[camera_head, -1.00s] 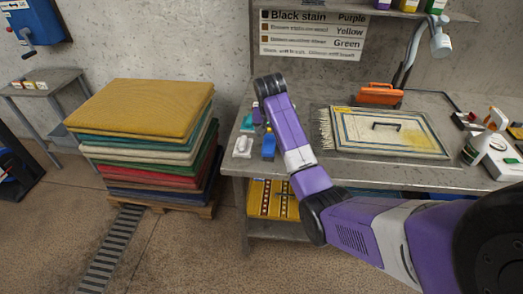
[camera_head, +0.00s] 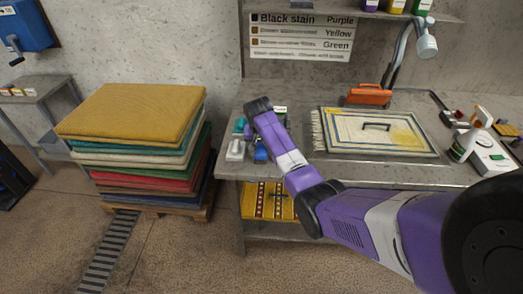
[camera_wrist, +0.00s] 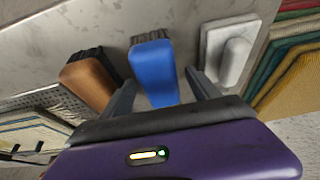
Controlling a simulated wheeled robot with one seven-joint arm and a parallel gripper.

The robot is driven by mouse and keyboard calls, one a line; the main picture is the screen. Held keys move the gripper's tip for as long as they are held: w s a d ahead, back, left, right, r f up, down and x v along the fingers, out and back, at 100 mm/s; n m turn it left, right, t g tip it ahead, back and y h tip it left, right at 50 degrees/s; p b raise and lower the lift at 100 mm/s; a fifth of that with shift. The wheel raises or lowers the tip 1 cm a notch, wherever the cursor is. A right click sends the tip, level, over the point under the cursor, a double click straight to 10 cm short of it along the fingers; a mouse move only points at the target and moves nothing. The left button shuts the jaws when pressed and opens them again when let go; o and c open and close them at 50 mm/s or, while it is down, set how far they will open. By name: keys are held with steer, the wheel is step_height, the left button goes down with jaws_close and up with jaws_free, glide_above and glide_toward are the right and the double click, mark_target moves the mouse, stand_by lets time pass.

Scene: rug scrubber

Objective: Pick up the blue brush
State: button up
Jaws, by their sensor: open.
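The blue brush (camera_wrist: 153,72) lies on the grey bench in the wrist view, its dark bristles pointing away from me. My gripper (camera_wrist: 160,82) is open, with one dark finger on each side of the brush's blue body. Whether the fingers touch it cannot be told. In the head view the blue brush (camera_head: 261,154) shows partly behind my arm, near the bench's left front corner. My gripper's fingers are hidden there by my arm.
A brown brush (camera_wrist: 90,82) lies close left of the blue one, and a white block (camera_wrist: 232,55) lies to its right. A framed rug (camera_head: 380,145) lies on the bench (camera_head: 340,172). A rug stack (camera_head: 140,110) stands left of the bench.

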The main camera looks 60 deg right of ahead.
mark_target(261, 145)
steer(key=shift+f, duration=0.2)
stand_by(0.5)
jaws_close()
stand_by(0.3)
steer(key=shift+r, duration=0.1)
step_height(261, 145, up, 20)
steer(key=b, duration=0.3)
steer(key=shift+r, duration=0.15)
